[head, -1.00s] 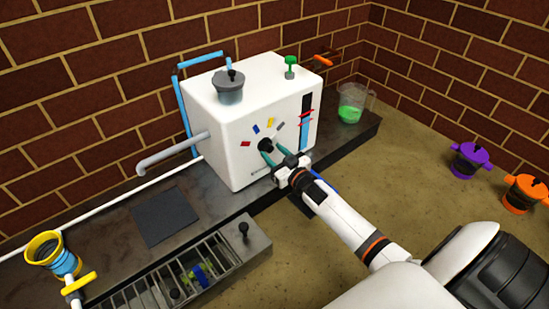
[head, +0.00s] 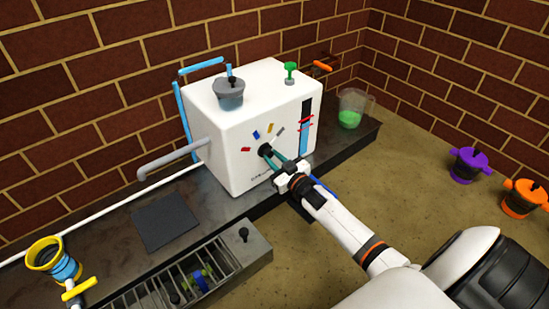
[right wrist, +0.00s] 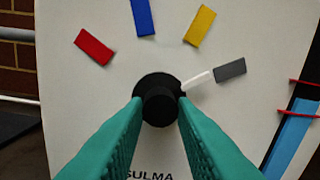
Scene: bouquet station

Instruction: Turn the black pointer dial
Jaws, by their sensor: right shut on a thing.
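The black pointer dial (head: 264,150) is on the front face of the white box machine (head: 235,170). In the right wrist view the dial (right wrist: 158,86) is a round black knob. Its white pointer (right wrist: 198,80) points right and slightly up, toward the grey mark (right wrist: 230,70). Red (right wrist: 94,47), blue (right wrist: 143,16) and yellow (right wrist: 200,25) marks lie around it to the left and above. My right gripper (head: 271,155) is shut on the dial, with one teal finger on each side of the knob. My left gripper is not in view.
A grey pipe (head: 170,160) sticks out left of the machine. A lidded grey pot (head: 229,93) and green knob (head: 290,72) are on top. A beaker with green liquid (head: 350,110) stands right. A slatted tray (head: 250,262) sits front left.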

